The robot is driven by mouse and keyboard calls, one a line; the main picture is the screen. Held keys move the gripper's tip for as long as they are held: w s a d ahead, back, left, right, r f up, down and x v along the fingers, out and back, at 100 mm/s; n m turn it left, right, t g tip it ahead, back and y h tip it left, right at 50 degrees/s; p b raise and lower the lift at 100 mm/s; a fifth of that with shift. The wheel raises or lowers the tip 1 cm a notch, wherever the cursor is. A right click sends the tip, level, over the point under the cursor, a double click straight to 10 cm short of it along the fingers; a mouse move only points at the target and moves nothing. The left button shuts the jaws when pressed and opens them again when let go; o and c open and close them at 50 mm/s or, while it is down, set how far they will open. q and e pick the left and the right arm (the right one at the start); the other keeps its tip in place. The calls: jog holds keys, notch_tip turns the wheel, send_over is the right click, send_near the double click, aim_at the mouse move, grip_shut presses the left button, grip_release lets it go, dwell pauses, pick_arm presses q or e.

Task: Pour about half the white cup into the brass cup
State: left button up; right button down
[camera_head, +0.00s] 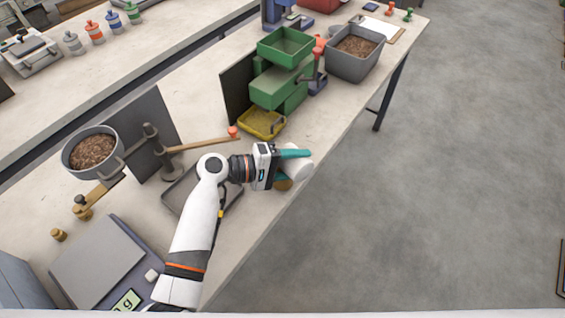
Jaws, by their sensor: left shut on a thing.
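My left gripper (292,164) reaches over the front edge area of the bench, with teal fingers shut on the white cup (303,167). The cup looks tipped on its side, and its mouth and contents are hidden. A small brass-coloured piece, seemingly the brass cup (284,185), shows just below the gripper and white cup. Most of it is covered, so I cannot tell whether the two touch or whether pellets are falling. My right gripper is not in view.
A grey tray (170,194) lies partly under my left forearm. A scale (100,262) stands at the near left, a pellet pot (68,150) at left. The green bagger (282,88) and grey pellet bin (335,68) stand farther back. The floor at right is open.

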pick_arm(q)
jog(key=shift+w+a+r+n+g+h+p, duration=0.15)
jog(key=shift+w+a+r+n+h+p, duration=0.15)
jog(key=shift+n+h, duration=0.45)
jog(key=shift+w+a+r+n+g+h+p, duration=0.2)
jog(key=shift+w+r+n+h, duration=0.2)
jog(key=shift+n, duration=0.75)
dwell(4.5)
